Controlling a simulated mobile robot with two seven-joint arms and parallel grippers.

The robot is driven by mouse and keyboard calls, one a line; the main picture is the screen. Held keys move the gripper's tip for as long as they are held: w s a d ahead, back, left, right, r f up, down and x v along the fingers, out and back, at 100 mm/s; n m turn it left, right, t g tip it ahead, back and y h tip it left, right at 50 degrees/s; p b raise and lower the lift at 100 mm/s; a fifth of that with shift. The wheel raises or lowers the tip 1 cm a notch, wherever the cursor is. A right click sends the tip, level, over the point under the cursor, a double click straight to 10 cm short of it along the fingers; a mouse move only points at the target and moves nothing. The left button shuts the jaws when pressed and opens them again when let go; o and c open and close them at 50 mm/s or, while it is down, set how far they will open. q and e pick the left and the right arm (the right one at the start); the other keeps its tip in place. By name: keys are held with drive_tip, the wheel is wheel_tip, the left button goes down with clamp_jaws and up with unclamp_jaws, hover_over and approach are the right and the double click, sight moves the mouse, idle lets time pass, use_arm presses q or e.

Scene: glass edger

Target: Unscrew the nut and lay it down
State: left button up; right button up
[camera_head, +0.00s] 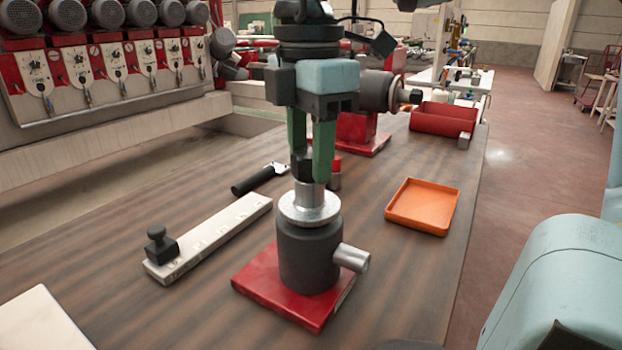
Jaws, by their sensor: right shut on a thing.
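My right gripper (311,172) points straight down with its green fingers closed on a dark piece (302,166), which seems to be the nut. The fingers hide much of it. Directly below is a silver stepped shaft with a round flange (309,209), on top of a dark grey cylinder (308,258). The cylinder stands upright on a red base plate (262,285), with a silver stub (351,257) out to its right. I cannot tell whether the dark piece still touches the shaft. My left gripper is not in view.
An orange tray (422,207) lies empty to the right on the wooden table (400,285). A pale bar (215,233) with a black clamp (160,243) and a black-handled tool (258,179) lie to the left. A red bin (440,119) stands behind.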

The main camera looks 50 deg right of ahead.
drive_tip(key=n+p, duration=0.1)
drive_tip(key=n, duration=0.5)
drive_tip(key=shift+n, duration=0.3)
drive_tip(key=n+p, duration=0.1)
drive_tip(key=n, duration=0.2)
drive_tip(key=shift+r+n, duration=0.1)
drive_tip(key=shift+n, duration=0.2)
drive_tip(key=n, duration=0.3)
drive_tip(key=shift+n+p, duration=0.3)
drive_tip(key=shift+p, duration=0.05)
drive_tip(key=n+p, duration=0.1)
drive_tip(key=n, duration=0.5)
drive_tip(key=n+p, duration=0.1)
drive_tip(key=n, duration=0.5)
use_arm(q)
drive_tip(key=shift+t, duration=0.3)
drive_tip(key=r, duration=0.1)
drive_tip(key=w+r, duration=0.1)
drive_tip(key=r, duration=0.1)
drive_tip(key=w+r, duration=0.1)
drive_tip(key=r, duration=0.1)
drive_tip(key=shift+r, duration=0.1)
use_arm(e)
drive_tip(key=o, duration=0.9)
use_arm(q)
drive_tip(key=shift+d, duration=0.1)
